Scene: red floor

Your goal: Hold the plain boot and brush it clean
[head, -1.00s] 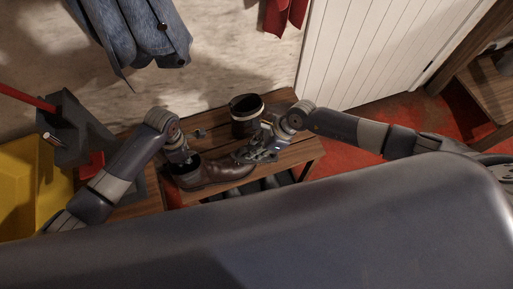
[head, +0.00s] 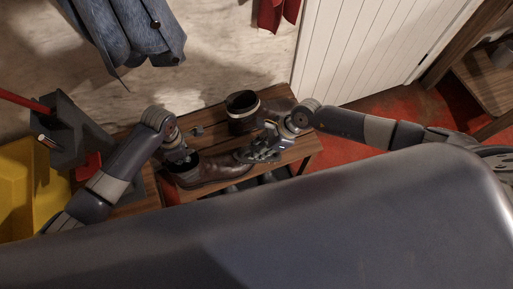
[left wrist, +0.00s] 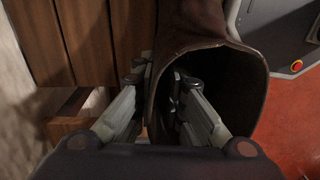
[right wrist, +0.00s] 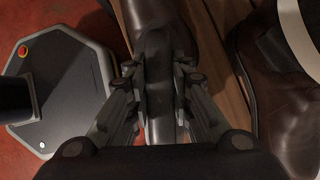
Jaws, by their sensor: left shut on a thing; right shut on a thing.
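The plain brown boot (head: 215,170) lies along the wooden bench, its opening to the left and its toe to the right. My left gripper (head: 185,160) is shut on the wall of its shaft, one finger inside the opening and one outside, as the left wrist view shows with the boot (left wrist: 195,25). My right gripper (head: 262,152) is shut on a dark, narrow thing that looks like the brush (right wrist: 158,85), over the toe end of the boot (right wrist: 150,12). Whether the brush touches the leather is hard to tell.
A second boot with a pale band (head: 242,106) stands on the bench (head: 210,122), close behind my right gripper. A small grey item (head: 197,131) lies near my left gripper. A yellow container (head: 20,185) and a grey holder (head: 70,135) are at the left. Clothes hang above.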

